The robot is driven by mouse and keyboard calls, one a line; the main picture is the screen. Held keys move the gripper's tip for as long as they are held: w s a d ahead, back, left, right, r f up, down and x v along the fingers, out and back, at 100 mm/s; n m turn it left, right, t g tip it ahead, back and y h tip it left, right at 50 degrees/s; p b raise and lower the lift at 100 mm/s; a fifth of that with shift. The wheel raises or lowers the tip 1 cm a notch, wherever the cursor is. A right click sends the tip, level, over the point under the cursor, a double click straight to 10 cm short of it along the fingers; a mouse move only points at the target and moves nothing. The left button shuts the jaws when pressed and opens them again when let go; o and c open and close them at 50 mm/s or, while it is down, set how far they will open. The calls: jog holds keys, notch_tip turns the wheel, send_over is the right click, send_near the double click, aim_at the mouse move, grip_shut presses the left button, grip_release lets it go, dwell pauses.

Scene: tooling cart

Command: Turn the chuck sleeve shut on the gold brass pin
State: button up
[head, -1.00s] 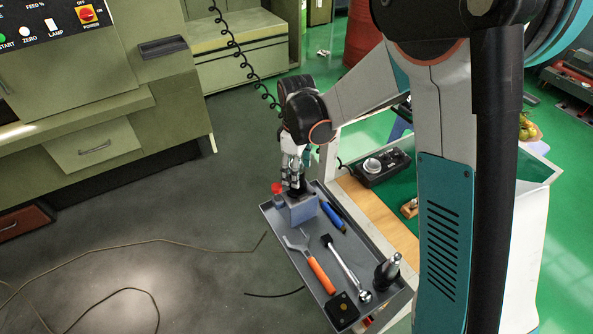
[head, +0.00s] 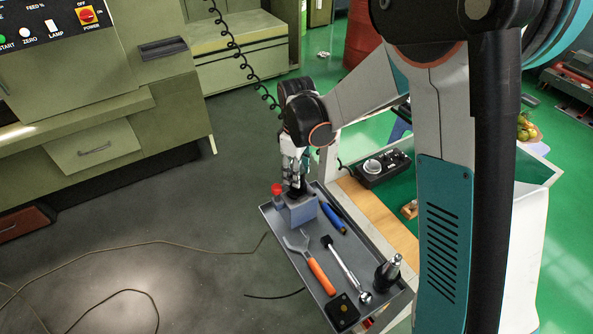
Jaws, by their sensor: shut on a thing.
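My gripper (head: 294,183) points down over the grey-blue block (head: 300,212) at the far end of the cart's tray. Its fingers are shut on the dark chuck sleeve (head: 296,193) on top of that block, which they partly cover. The gold brass pin cannot be made out from here. How far the sleeve is turned cannot be seen.
The grey tray (head: 282,238) also holds a red-capped item (head: 277,189), a blue-handled tool (head: 333,217), an orange-handled tool (head: 321,277), a ratchet (head: 346,264), a dark tool holder (head: 388,271) and a black square block (head: 341,311).

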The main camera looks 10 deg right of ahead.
jog(key=m+b, duration=0.1)
jog(key=m, duration=0.3)
jog(key=shift+m, duration=0.3)
jog(key=shift+m+b, duration=0.6)
jog(key=shift+m, duration=1.2)
jog(key=o, duration=1.1)
jog(key=shift+c, duration=0.2)
notch_tip(320, 180, up, 12)
